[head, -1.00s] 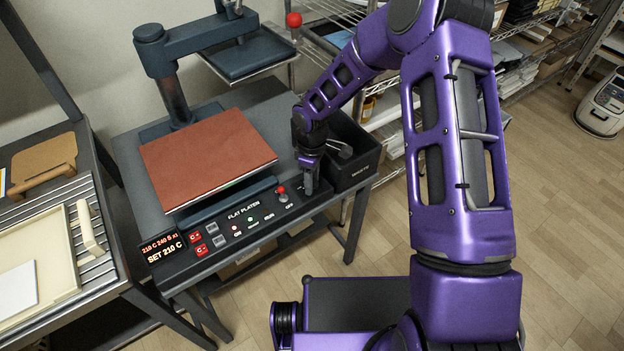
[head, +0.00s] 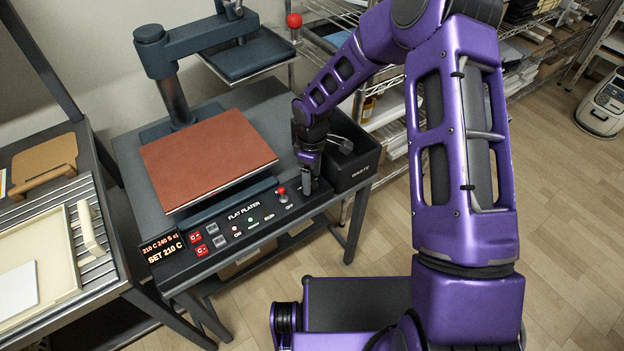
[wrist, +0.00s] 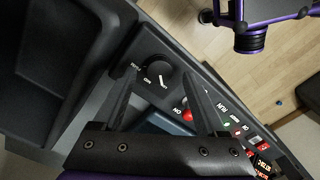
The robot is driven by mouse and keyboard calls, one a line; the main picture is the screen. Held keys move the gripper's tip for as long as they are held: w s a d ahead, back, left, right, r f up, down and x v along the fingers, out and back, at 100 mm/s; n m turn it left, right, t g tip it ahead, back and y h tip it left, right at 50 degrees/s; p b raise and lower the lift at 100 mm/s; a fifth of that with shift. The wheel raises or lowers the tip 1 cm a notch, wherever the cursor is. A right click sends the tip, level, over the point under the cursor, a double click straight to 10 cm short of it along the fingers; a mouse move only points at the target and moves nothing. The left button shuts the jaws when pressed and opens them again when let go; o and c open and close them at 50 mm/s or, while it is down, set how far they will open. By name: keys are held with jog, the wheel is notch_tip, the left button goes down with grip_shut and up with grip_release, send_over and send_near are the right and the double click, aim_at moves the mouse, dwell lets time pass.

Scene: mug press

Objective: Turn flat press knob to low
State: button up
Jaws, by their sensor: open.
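The flat press (head: 205,150) has a dark control panel (head: 290,219) marked FLAT PLATEN along its front. In the wrist view a round black knob (wrist: 157,78) sits near the panel's end, with small white markings around it that are too small to read surely. My gripper (wrist: 158,72) is open, with one finger on either side of the knob; whether they touch it I cannot tell. In the head view my gripper (head: 306,184) points down at the panel's right end and hides the knob.
A red-tipped toggle (head: 281,190) stands just left of my gripper, and shows in the wrist view (wrist: 188,114). A black WASTE bin (head: 350,172) is close on the right. The set display reads 210 C (head: 166,250). The raised upper platen (head: 248,55) stands behind.

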aim_at(312, 184)
notch_tip(312, 184, up, 16)
jog(key=p, duration=0.1)
jog(key=shift+p, duration=0.4)
jog(key=shift+f, duration=0.1)
